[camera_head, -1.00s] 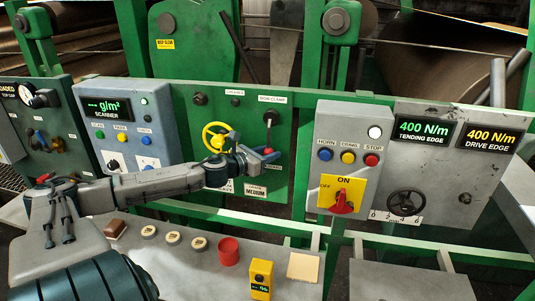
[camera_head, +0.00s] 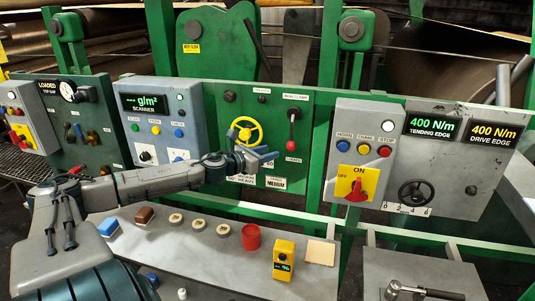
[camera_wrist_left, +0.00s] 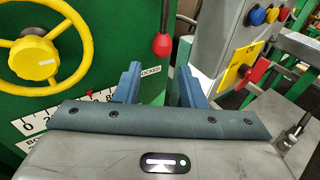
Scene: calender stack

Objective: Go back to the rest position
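My left gripper (camera_head: 262,157) reaches in from the left in the head view, in front of the green machine panel. In the wrist view its two blue fingers (camera_wrist_left: 160,88) stand apart with nothing between them. The clamp lever (camera_head: 292,130) hangs down with its red knob by the "LOCKED" label. The knob (camera_wrist_left: 162,45) also shows beyond the fingers in the wrist view, apart from them. The yellow handwheel (camera_head: 245,131) is just left of and above the gripper; it also shows in the wrist view (camera_wrist_left: 37,60). My right gripper is not in view.
A grey switch box (camera_head: 362,150) with buttons and a yellow rotary switch stands right of the lever. The scanner box (camera_head: 163,118) is at left. The grey bench (camera_head: 205,262) below holds inkers, a red cup (camera_head: 251,237) and a yellow gauge (camera_head: 284,258).

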